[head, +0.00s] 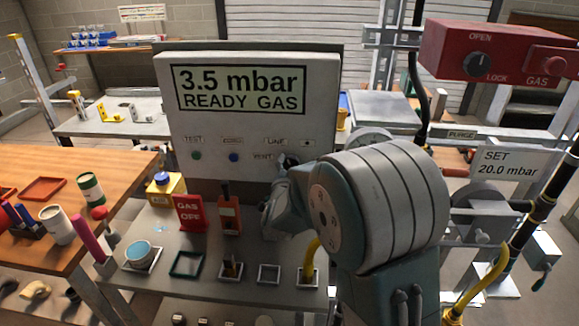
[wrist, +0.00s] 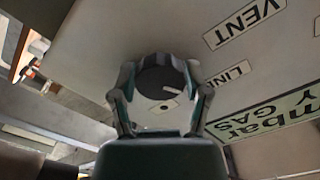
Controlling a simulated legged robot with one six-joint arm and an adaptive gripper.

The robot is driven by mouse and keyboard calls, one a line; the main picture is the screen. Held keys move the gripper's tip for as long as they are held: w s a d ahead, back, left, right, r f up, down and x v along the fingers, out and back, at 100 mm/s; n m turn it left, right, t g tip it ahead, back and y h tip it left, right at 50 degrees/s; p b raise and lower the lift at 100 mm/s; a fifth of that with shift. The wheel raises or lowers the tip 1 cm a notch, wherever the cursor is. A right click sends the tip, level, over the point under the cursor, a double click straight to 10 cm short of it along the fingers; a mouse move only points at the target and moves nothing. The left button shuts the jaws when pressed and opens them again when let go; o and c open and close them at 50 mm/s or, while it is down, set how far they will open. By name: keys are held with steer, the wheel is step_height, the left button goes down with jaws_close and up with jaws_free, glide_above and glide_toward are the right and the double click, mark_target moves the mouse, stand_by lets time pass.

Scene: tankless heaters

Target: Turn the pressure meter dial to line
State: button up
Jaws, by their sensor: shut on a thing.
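The meter panel (head: 235,120) is a light box whose screen reads "3.5 mbar READY GAS". Its round dark dial (head: 291,160) sits at the lower right, partly hidden by my arm. In the wrist view the dial (wrist: 155,72) is between my gripper's two fingers (wrist: 160,76), which are shut on its sides. A white mark on the dial slants toward the lower right of that view, between the LINE label (wrist: 230,75) and a label with a dot (wrist: 160,105). The VENT label (wrist: 244,24) is farther up. In the head view my gripper (head: 284,168) reaches the dial from below.
Below the panel stand a red GAS OFF sign (head: 190,212), a red-handled tool (head: 229,212), a yellow bottle (head: 165,189) and a bowl (head: 139,252). A red gas box (head: 500,52) and a SET 20.0 mbar sign (head: 508,164) are at right.

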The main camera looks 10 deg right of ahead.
steer(key=shift+w+r+m, duration=0.1)
steer(key=shift+r+m, duration=0.05)
steer(key=shift+m, duration=0.25)
steer(key=o, duration=1.1)
steer(key=shift+o, duration=0.2)
steer(key=v, duration=1.2)
steer(key=shift+a, duration=0.1)
